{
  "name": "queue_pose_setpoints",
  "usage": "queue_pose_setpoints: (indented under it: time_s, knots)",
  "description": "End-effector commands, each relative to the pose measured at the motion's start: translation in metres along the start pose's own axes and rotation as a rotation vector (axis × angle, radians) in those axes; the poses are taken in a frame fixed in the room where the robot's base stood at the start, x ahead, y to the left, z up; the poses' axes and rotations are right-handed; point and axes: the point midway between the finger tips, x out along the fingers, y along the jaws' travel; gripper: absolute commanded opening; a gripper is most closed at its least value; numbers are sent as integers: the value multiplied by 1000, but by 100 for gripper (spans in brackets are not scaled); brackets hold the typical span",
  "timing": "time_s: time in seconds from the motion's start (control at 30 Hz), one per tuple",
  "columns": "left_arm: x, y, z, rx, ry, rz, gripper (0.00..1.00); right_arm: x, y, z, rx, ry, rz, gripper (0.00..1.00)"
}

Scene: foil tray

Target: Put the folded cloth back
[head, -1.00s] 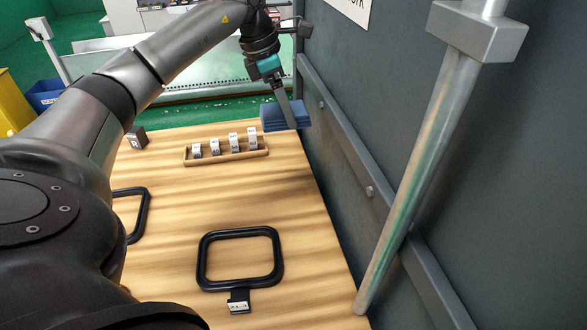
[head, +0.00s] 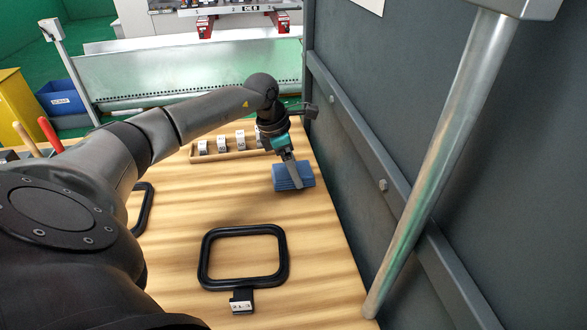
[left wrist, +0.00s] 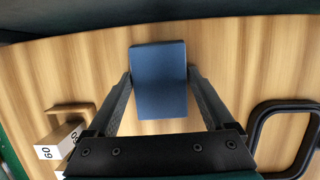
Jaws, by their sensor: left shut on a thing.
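The folded cloth is a flat blue block (head: 296,178), held by my left gripper (head: 288,165) at the right side of the wooden table, near its far end. In the left wrist view the cloth (left wrist: 160,85) sits between both fingers of the gripper (left wrist: 160,76), which is shut on it. Whether it touches the table is hard to tell. An empty black rounded-square frame (head: 243,284) with a small label tag (head: 241,303) lies nearer on the table; a black frame also shows at the right of the left wrist view (left wrist: 256,130). My right gripper is out of view.
A wooden rack (head: 232,155) with several white labelled pieces stands behind, left of the cloth. A second black frame (head: 147,205) is partly hidden by my arm. A grey wall with a rail (head: 345,113) and a slanted metal post (head: 432,175) flank the right side.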

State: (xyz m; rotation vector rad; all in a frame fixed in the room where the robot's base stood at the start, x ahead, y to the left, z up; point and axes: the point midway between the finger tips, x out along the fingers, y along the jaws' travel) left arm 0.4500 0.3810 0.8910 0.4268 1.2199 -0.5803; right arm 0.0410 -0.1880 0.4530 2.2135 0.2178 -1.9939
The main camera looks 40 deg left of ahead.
Motion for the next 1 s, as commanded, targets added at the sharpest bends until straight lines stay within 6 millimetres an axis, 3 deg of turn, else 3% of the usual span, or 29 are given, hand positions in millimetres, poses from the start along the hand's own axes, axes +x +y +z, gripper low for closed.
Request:
queue_pose_setpoints:
  time_s: [0.33,0.37,0.47,0.8,1.0]
  knots:
    - [4,0,-1,0,-2,1,42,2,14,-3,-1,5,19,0]
    - [4,0,-1,0,-2,1,87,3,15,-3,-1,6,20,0]
    - [3,0,-1,0,-2,1,99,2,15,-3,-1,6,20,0]
    - [-1,0,1,0,-2,1,100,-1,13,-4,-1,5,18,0]
    - [-36,1,0,1,-2,5,100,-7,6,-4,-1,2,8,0]
